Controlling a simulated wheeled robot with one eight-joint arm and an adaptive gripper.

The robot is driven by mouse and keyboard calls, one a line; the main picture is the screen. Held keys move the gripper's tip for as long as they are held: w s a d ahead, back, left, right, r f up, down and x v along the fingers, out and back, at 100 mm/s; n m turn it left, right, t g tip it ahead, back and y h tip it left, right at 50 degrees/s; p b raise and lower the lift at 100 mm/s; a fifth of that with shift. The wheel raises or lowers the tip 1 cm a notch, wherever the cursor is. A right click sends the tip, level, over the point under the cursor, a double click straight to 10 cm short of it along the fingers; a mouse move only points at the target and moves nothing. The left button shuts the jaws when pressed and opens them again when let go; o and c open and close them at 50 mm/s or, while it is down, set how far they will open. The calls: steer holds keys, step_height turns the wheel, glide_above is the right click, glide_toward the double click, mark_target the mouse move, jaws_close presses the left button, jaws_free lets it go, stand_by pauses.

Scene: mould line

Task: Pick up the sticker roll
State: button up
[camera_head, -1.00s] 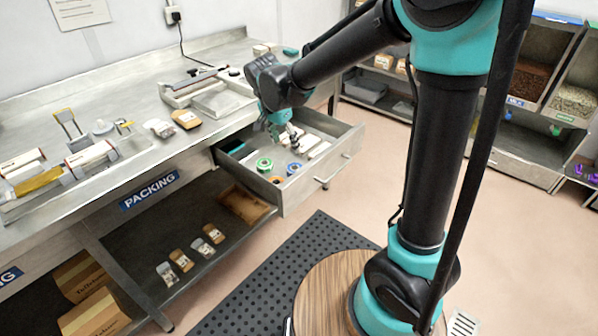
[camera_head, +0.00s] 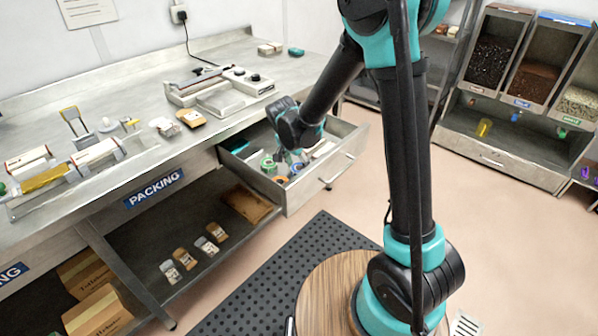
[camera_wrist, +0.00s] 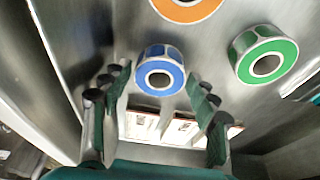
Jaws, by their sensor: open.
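Three sticker rolls lie in the open drawer (camera_head: 308,196). In the wrist view, a blue-sided roll (camera_wrist: 160,88) appears in the gap between my fingertips. A green roll (camera_wrist: 283,48) is to its right and an orange roll (camera_wrist: 187,14) is at the top edge. The green roll (camera_head: 267,164) also shows in the head view. My gripper (camera_wrist: 159,80) is open, with a finger on either side of the blue roll and nothing held. In the head view my wrist hangs over the drawer and hides part of its contents. Fingertip height above the roll is unclear.
White labelled packs (camera_wrist: 180,130) lie in the drawer beyond the blue roll. Drawer walls surround the rolls closely. The steel bench (camera_head: 222,150) stands behind, with a sealer device (camera_head: 215,95) on it. Food bins (camera_head: 530,75) stand at the right.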

steer(key=shift+f, duration=0.25)
steer(key=shift+c, duration=0.3)
steer(key=c, duration=0.8)
steer(key=shift+r, duration=0.1)
